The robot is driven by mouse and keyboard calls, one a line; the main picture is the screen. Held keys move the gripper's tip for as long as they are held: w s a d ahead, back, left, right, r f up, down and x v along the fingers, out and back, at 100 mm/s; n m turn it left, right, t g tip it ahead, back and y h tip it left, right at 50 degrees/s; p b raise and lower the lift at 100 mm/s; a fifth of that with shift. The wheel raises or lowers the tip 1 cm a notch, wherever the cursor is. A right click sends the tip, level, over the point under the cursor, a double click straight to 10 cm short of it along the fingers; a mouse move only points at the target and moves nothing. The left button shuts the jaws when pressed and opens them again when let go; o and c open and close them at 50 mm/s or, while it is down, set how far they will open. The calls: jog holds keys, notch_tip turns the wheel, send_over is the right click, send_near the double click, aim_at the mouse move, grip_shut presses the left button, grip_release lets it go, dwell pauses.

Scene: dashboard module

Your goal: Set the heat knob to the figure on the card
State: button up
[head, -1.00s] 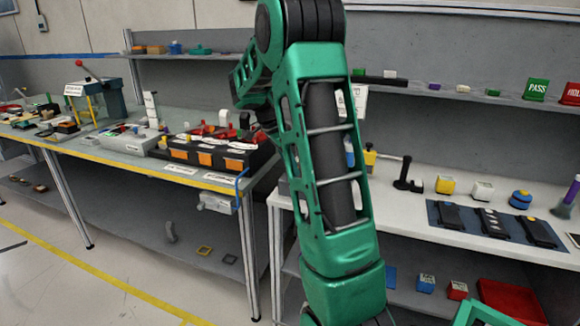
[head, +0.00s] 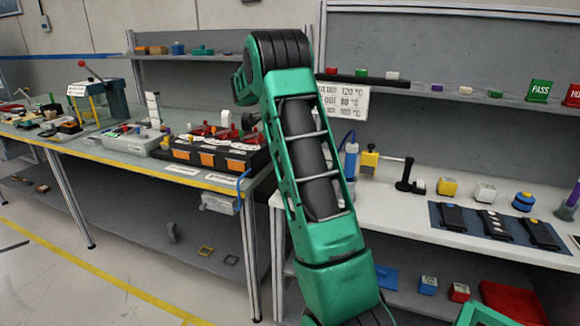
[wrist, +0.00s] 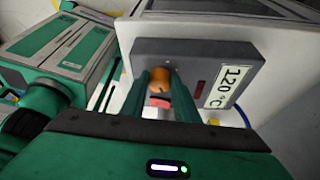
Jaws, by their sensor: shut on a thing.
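The heat knob (wrist: 160,79) is a small orange knob on a dark grey panel (wrist: 220,58) in the wrist view. My gripper (wrist: 163,88) has its two green fingers on either side of it and is shut on it. The knob's pointer and any scale marks are too small or covered to read. An upright-mounted card (wrist: 229,88) on the panel's right side reads 120 °C. In the head view my arm hides the gripper and the knob.
A dark red window (wrist: 198,91) sits between knob and card. A blue cable (wrist: 241,115) hangs at the panel's right. In the head view a black box with orange fronts (head: 214,152) stands left of my arm. The white bench (head: 400,211) on the right holds several small objects.

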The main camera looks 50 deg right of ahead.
jog(key=shift+d+m+y, duration=0.25)
jog(key=shift+m+y, duration=0.25)
jog(key=shift+m, duration=0.8)
jog(key=o, duration=1.1)
jog(key=shift+c, duration=0.2)
jog(key=shift+r, duration=0.1)
jog(key=shift+r, duration=0.1)
jog(key=v, duration=1)
jog(key=shift+w+r, duration=0.15)
jog(key=shift+w, duration=0.15)
